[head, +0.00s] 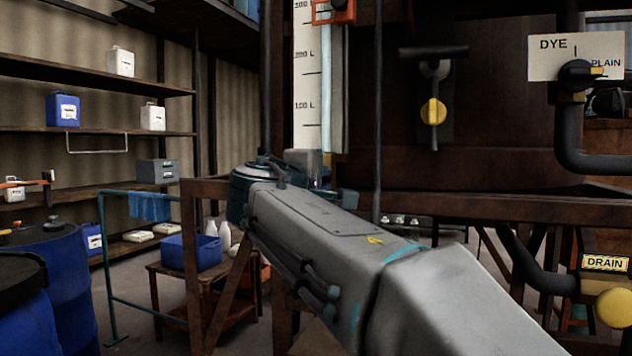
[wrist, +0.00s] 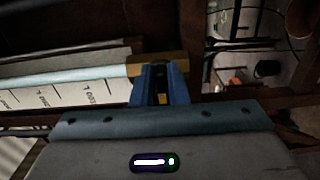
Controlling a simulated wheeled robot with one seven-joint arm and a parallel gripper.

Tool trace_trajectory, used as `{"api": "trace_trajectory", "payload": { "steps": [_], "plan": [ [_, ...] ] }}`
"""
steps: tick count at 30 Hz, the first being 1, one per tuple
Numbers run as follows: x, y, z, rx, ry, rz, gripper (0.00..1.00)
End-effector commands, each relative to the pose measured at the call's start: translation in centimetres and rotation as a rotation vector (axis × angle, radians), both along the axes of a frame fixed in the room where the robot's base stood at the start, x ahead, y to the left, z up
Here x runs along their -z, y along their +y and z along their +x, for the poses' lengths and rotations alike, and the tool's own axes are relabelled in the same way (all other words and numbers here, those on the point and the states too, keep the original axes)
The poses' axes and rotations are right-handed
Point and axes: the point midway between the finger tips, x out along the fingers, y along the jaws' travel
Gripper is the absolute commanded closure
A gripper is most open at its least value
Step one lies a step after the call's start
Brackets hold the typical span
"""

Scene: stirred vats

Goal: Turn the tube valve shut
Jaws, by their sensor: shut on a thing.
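The pale sight tube (head: 335,95) runs down beside the white litre scale (head: 307,80) on the dark vat. In the wrist view the tube (wrist: 70,77) ends at a brass fitting (wrist: 140,70), the tube valve's body. My gripper (wrist: 158,80) has its two blue fingers at this fitting, shut on the valve's handle. A small yellow part shows between the fingers. Most of the handle is hidden by the fingers, so I cannot tell how it is turned. In the head view my arm hides the valve and the fingertips.
A yellow-knobbed valve (head: 433,111) sits on the vat to the right. Beyond it are the dye/plain selector (head: 577,74) and the drain valve (head: 613,307). A teal rail (head: 150,195), blue drums (head: 55,280) and shelves (head: 90,132) stand at left.

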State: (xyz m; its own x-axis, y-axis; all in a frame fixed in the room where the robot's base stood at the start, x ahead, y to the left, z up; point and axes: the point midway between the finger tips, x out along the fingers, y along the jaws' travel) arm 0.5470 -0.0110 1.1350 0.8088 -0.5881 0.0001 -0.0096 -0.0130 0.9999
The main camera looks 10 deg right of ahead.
Motion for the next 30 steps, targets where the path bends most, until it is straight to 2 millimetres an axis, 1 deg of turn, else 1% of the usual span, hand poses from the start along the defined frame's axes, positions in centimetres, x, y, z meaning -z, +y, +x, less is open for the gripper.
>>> {"api": "trace_trajectory", "payload": {
  "steps": [1, 2, 3, 4, 13, 17, 20, 30],
  "plan": [
    [0.0, 0.0, 0.0, -0.002, -0.001, 0.000, 1.00],
    [0.0, 0.1, 0.0, -0.002, -0.001, 0.000, 0.84],
    [0.0, 0.1, 0.0, -0.002, -0.001, 0.000, 0.72],
    [0.0, 0.0, 0.0, -0.002, -0.001, 0.000, 0.65],
    [0.0, 0.1, -0.1, -0.001, 0.000, 0.000, 0.65],
    [-0.1, 0.7, -0.9, -0.002, -0.001, -0.001, 0.65],
    [-0.2, 1.7, -2.3, -0.002, -0.002, -0.001, 0.65],
    [-0.2, 6.2, -8.4, -0.003, -0.001, -0.002, 0.65]
  ]
}}
